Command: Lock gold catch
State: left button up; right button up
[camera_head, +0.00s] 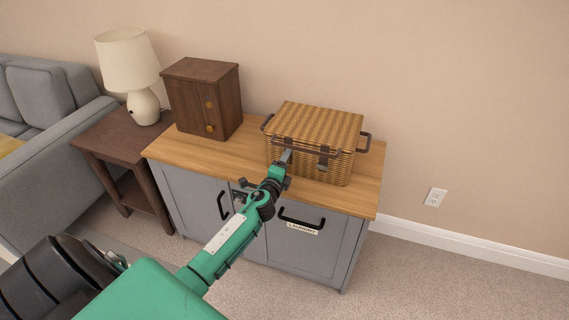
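A dark brown wooden box (192,104) stands on the wood-topped cabinet. My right gripper is not in view.
The basket has a closed lid, dark side handles and a dark front latch (323,158). The grey cabinet (185,200) has black handles and a "LAUNDRY" label. A lamp (130,62) stands on a side table (112,143) at left, beside a grey sofa (50,180). Carpet at right is clear.

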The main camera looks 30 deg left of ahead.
pick_arm(q)
jog(key=v, duration=1.3)
jog(key=shift+s+d, duration=0.15)
jog(key=shift+s, duration=0.2)
jog(key=shift+r, duration=0.1)
